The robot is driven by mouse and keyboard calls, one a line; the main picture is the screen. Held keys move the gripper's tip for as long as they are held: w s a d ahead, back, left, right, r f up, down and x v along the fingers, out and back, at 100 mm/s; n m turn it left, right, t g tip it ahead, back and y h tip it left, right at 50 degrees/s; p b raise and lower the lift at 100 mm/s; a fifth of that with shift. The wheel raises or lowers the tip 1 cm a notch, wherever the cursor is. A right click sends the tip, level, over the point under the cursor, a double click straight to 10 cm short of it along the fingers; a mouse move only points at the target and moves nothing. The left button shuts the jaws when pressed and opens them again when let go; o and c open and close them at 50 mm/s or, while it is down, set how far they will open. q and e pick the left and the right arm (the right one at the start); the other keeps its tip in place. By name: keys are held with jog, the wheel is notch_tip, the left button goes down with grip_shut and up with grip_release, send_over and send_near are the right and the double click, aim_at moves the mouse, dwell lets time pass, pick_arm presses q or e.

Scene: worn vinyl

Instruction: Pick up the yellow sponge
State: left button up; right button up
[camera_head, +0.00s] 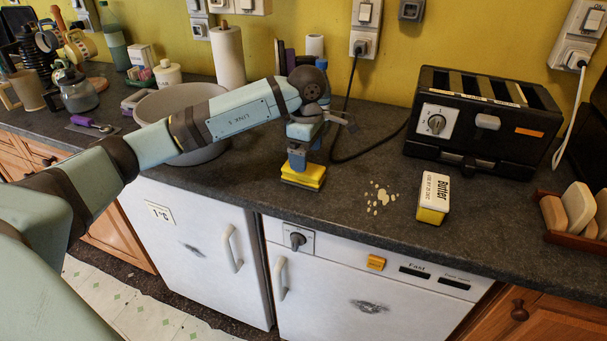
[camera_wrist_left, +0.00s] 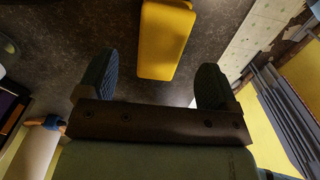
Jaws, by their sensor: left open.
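The yellow sponge (camera_head: 304,178) lies on the dark worktop near its front edge, in the middle of the head view. My left gripper (camera_head: 298,160) points down just above the sponge and hides part of its top. In the left wrist view the yellow sponge (camera_wrist_left: 165,40) lies between the lines of the two spread fingers, mostly beyond their tips. There is a gap on each side, and the left gripper (camera_wrist_left: 157,66) is open and empty. I cannot tell the exact height between fingertips and sponge. My right gripper is not in view.
A grey basin (camera_head: 185,105) stands left of the sponge, partly behind my left arm. A butter tub (camera_head: 432,200) and scattered crumbs (camera_head: 379,197) lie to the right. A black toaster (camera_head: 482,122) stands behind them. A paper roll (camera_head: 228,58) stands at the back.

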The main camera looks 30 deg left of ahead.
pick_arm(q)
notch_tip(320, 180, down, 5)
jog(key=shift+r, duration=0.1)
jog(key=c, duration=1)
jog(key=shift+r, duration=0.1)
notch_tip(320, 180, up, 20)
jog(key=p, duration=0.1)
jog(key=shift+o, duration=0.4)
